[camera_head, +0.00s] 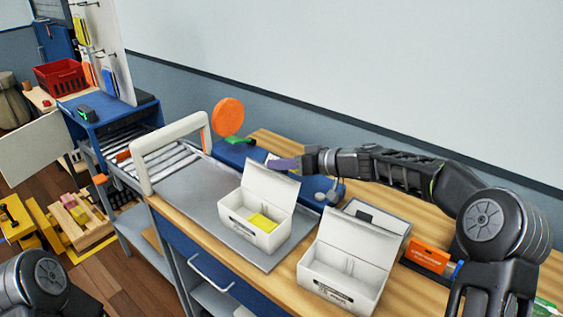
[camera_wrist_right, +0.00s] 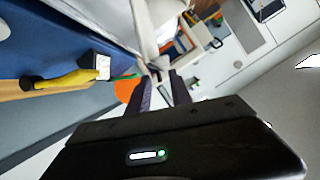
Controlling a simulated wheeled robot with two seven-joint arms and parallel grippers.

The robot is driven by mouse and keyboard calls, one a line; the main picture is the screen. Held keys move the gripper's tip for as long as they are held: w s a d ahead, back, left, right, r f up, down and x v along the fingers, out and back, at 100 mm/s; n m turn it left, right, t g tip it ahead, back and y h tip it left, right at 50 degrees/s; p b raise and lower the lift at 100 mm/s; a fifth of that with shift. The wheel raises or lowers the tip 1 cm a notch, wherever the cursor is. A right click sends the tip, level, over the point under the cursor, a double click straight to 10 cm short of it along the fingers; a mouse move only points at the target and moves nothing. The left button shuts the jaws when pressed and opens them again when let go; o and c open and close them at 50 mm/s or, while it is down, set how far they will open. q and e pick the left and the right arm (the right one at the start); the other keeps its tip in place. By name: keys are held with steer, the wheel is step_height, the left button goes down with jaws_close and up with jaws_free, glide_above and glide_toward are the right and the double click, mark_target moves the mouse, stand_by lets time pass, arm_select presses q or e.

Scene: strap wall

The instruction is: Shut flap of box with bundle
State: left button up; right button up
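The white box with the yellow bundle (camera_head: 262,222) stands on a grey metal plate at the middle of the head view. Its flap (camera_head: 270,190) is raised, leaning back from the opening. My right gripper (camera_head: 282,164) reaches in from the right, its purple fingers just behind and at the top edge of this flap; I cannot tell whether they touch it. In the right wrist view, the gripper's two fingers (camera_wrist_right: 161,92) stand apart with a gap between them. Of my left arm only a dark joint shows at the lower left; its gripper is out of view.
A second white box (camera_head: 340,285) with a raised flap stands to the right on the wooden bench. An orange item (camera_head: 428,257) lies right of it. A pale frame (camera_head: 168,150) and an orange disc (camera_head: 228,117) stand left of and behind the first box.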

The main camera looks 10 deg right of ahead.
jaws_close()
stand_by(1.4)
